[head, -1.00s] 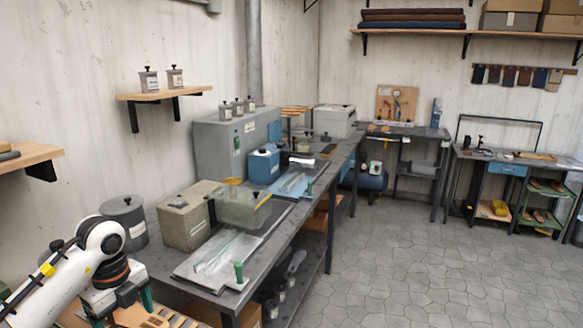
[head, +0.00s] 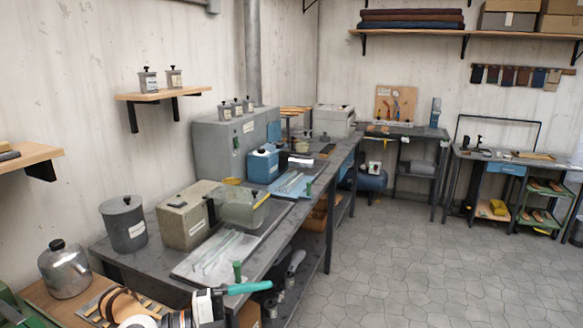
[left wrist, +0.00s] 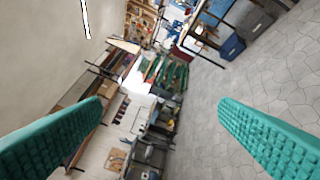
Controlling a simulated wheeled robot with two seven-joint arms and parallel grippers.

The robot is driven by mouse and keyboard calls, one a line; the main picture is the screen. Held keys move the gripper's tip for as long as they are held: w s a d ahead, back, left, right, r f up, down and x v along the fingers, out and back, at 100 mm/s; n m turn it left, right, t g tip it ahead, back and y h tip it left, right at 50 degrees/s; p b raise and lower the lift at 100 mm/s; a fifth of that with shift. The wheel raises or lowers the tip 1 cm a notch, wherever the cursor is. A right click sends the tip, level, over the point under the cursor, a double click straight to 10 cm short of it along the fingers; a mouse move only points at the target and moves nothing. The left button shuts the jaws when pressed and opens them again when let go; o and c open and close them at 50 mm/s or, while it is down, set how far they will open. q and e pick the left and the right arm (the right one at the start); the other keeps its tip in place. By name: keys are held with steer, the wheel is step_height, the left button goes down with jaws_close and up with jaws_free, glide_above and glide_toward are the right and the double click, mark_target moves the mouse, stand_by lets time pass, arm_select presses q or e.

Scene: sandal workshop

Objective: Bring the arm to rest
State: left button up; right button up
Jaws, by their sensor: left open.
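My left gripper (head: 245,288) is at the bottom of the head view, in front of the near end of the long workbench (head: 160,262). One teal finger points right; the other is not clear there. In the left wrist view both teal fingers stand wide apart, with nothing between the jaws (left wrist: 160,108). That view looks tilted across the room, over floor and distant shelving. My right gripper is in neither view.
A metal kettle-like pot (head: 65,270) and a strapped brown piece (head: 122,303) lie at the lower left. A grey canister (head: 124,224), a beige box (head: 186,216) and a clear tub (head: 238,208) stand on the bench. The tiled floor (head: 400,265) at right is open.

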arm_select(q)
steer(key=w+a+r+n+t+y, duration=0.1)
steer(key=a+n+t+y, duration=0.4)
steer(key=n+t, duration=0.35)
steer(key=a+r+n+t+y, duration=0.1)
steer(key=a+n+t+y, duration=0.3)
steer(key=n+t, duration=0.4)
steer(key=s+a+f+n+g+y, duration=0.3)
steer(key=a+f+n+g+y, duration=0.15)
steer(key=f, duration=0.25)
steer(key=s+a+f+n+g+y, duration=0.2)
steer(key=a+f+n+g+y, duration=0.1)
steer(key=f+n+y, duration=0.25)
steer(key=s+d+f+g+h, duration=0.1)
steer(key=s+f+g, duration=0.45)
steer(key=s, duration=0.45)
steer(key=s+d+f+g+h, duration=0.1)
steer(key=s+f+g, duration=0.5)
steer(key=s, duration=0.4)
step_height(320, 180, down, 30)
steer(key=s+r+m, duration=0.1)
steer(key=s, duration=0.1)
steer(key=s+a+f+g, duration=0.2)
steer(key=s+a+f, duration=0.1)
steer(key=s+f, duration=1.1)
steer(key=shift+s+f, duration=0.3)
steer(key=shift+s, duration=0.55)
